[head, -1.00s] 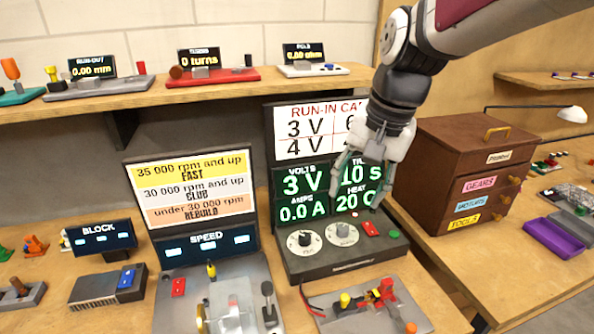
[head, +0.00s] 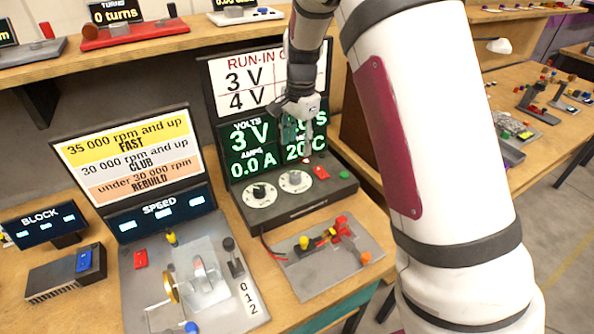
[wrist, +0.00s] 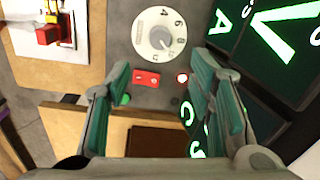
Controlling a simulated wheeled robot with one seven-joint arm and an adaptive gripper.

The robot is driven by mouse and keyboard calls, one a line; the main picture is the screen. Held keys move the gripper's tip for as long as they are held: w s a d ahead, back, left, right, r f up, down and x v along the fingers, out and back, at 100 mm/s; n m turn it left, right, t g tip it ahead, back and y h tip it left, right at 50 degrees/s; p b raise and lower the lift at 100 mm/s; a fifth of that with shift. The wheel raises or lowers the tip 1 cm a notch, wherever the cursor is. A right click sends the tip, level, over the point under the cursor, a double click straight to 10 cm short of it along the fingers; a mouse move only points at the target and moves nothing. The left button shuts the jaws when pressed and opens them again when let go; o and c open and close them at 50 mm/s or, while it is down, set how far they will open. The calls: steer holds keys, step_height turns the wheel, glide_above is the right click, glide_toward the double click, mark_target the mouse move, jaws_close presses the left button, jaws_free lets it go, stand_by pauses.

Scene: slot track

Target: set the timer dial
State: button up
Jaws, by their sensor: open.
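The run-in unit (head: 300,215) has two round white dials on its sloped panel. The left dial (head: 259,194) has a black knob. The right dial (head: 295,181) has a grey knob and stands below the display's time column; the wrist view shows this grey-knobbed dial with numbers (wrist: 159,34). The display (head: 252,148) reads 3 V, 0.0 A and 20 C; its time reading is partly hidden by my gripper. My gripper (head: 297,132) is open and empty, above and behind the dials. In the wrist view its spread fingers (wrist: 160,72) point toward the panel, apart from the grey knob.
A plate with red and yellow parts (head: 325,260) lies in front of the unit. The speed rig (head: 195,285) stands to its left.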

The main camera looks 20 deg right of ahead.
mark_target(296, 175)
steer(key=f, duration=1.1)
steer(key=shift+w+a+p, duration=0.15)
steer(key=shift+w+p, duration=0.15)
steer(key=shift+p, duration=0.05)
jaws_close()
